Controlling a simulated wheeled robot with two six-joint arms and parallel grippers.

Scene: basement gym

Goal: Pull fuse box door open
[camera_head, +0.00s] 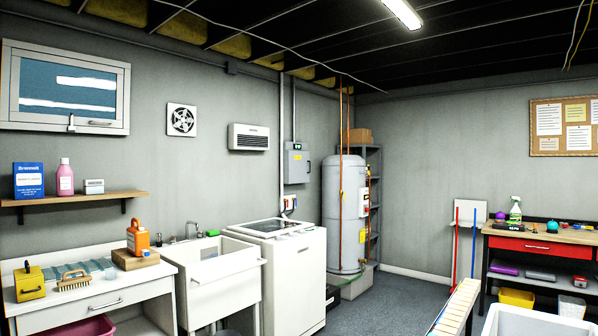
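A small grey fuse box (297,163) is mounted on the back wall, above and behind the white washing machine (285,270). Neither of my grippers shows in the head view.
A tall grey water heater (344,212) with copper pipes stands right of the fuse box. A utility sink (215,270) and a counter (95,300) line the left wall. A workbench (545,236) is at the right. Grey floor (385,305) is clear in the middle.

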